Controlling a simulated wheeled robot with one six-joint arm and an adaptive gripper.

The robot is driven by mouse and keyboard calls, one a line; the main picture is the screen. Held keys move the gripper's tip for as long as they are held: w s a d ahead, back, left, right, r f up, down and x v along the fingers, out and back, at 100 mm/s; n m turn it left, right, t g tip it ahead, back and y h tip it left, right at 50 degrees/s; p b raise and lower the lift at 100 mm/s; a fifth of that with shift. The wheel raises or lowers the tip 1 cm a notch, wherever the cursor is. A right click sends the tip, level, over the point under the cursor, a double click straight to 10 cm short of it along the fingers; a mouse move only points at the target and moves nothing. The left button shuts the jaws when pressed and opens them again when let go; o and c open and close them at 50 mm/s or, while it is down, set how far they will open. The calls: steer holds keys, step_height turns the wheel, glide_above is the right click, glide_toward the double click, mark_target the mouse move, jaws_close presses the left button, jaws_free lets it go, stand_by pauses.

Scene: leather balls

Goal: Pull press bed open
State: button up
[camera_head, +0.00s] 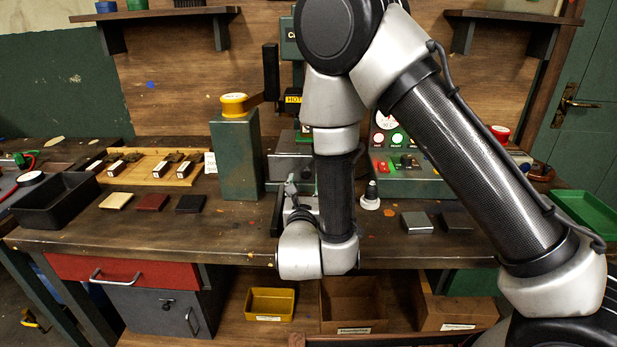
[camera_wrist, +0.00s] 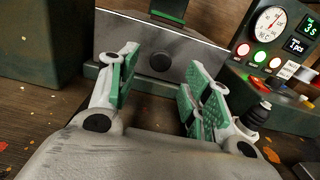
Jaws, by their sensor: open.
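The press bed shows in the wrist view as a grey metal front plate (camera_wrist: 195,50) with a dark round knob (camera_wrist: 160,62) on it. My gripper (camera_wrist: 165,72) is open, with green-padded fingers on either side of the knob in the picture. Nothing is held between them; I cannot tell whether the fingertips reach the knob. In the head view the grey press block (camera_head: 285,166) stands at the back of the bench, partly hidden by my arm. My gripper (camera_head: 295,194) is in front of it, low over the bench, and mostly hidden behind my wrist.
A green pillar with a yellow cap (camera_head: 235,155) stands left of the press. A control panel with lit buttons (camera_head: 398,148) and a small black-topped knob (camera_head: 370,196) are at right. Wooden bench (camera_head: 200,232) in front is clear around leather samples (camera_head: 152,202).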

mark_target(306, 174)
steer(key=w, duration=0.6)
steer(key=shift+d, duration=0.15)
jaws_close()
